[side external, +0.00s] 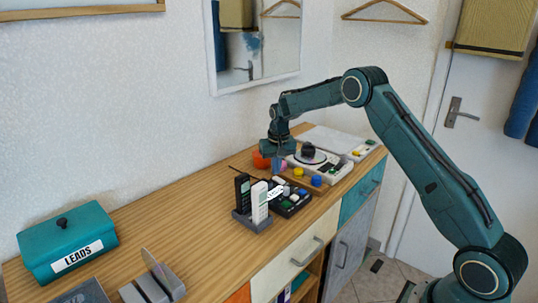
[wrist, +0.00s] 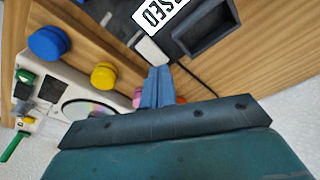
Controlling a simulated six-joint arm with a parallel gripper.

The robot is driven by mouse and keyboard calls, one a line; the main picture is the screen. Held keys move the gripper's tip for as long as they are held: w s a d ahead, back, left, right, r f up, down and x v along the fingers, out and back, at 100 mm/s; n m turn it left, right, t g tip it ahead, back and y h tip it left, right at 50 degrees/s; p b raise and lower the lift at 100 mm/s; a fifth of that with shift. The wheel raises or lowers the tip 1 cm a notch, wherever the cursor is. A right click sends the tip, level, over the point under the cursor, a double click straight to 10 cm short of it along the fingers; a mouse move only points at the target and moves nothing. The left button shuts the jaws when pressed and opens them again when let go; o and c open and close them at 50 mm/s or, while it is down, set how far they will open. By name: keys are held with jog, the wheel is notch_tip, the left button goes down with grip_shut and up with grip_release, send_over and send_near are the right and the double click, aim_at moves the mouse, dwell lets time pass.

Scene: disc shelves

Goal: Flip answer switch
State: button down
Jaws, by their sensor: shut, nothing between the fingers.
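My gripper (side external: 277,166) is shut and empty, pointing down over the dresser near the back wall. In the wrist view its blue fingers (wrist: 158,86) are together, tips close to a small white block (wrist: 151,51); I cannot tell whether they touch. I cannot make out which part is the answer switch. A dark stand (side external: 250,221) holds a black handset (side external: 242,188) and a white handset (side external: 260,203) upright. A white device (side external: 329,170) with a disc well stands right of the gripper; it also shows in the wrist view (wrist: 66,80).
A dark tray (side external: 290,211) with a white label (side external: 275,191) and small items lies in front of the gripper. Yellow (wrist: 103,75) and blue (wrist: 47,43) knobs stand nearby. An orange round thing (side external: 261,160) is behind.

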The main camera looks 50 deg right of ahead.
aim_at(276, 178)
jog(key=shift+f, duration=0.95)
dwell(1.2)
jog(key=shift+r, duration=3.5)
jog(key=shift+r, duration=0.1)
